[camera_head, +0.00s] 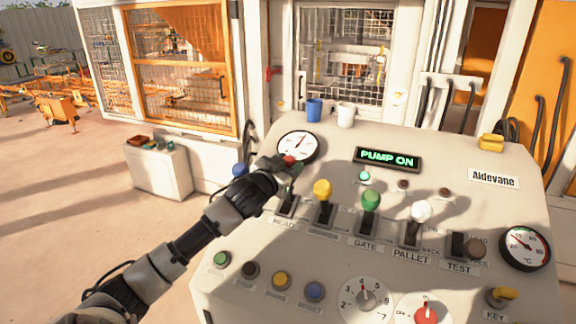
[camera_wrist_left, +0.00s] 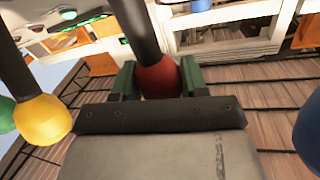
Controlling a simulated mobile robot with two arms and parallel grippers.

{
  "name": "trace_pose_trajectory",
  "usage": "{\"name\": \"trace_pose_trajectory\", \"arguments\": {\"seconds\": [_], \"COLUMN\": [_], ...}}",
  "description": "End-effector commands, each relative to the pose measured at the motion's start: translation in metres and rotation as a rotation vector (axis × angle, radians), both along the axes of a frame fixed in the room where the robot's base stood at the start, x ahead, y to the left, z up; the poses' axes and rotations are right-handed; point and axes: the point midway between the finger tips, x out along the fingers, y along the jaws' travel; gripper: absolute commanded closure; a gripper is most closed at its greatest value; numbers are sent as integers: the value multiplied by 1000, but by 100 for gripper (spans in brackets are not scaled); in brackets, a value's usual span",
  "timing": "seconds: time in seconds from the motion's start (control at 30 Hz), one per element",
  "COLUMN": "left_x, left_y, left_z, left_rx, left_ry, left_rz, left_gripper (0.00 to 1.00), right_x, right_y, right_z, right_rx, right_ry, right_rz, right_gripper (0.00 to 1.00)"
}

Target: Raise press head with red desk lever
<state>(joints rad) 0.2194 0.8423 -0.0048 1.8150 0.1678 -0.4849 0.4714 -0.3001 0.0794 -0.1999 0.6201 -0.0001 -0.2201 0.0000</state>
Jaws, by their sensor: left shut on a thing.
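The red desk lever has a red knob (camera_head: 289,160) on a dark stem above the slot labelled HEAD (camera_head: 284,224) on the grey desk. My left gripper (camera_head: 280,167) is shut on this knob. In the left wrist view the red knob (camera_wrist_left: 158,80) sits between the green finger pads of the left gripper (camera_wrist_left: 158,84), with its dark stem running up out of the picture. The press head itself cannot be made out behind the mesh window (camera_head: 345,50). My right gripper is not in view.
Right of the red lever stand levers with yellow (camera_head: 322,189), green (camera_head: 371,200) and white (camera_head: 421,211) knobs. A gauge (camera_head: 298,146) is just behind. A display (camera_head: 388,159) reads PUMP ON. Blue (camera_head: 314,110) and white (camera_head: 346,115) cups stand at the desk's back edge.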

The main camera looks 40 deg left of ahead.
Motion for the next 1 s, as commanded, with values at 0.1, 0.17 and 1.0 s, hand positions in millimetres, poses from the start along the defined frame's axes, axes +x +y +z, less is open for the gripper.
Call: {"name": "trace_pose_trajectory", "arguments": {"seconds": [0.1, 0.17, 1.0], "left_x": [0, 0, -50], "left_y": [0, 0, -16], "left_z": [0, 0, -14], "left_rx": [0, 0, 116], "left_ry": [0, 0, -366], "left_rz": [0, 0, 0], "left_gripper": [97, 99, 99], "right_x": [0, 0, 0], "right_y": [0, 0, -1], "right_z": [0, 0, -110], "right_rx": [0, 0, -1], "right_ry": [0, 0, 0], "right_rz": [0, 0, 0], "right_gripper": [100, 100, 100]}}
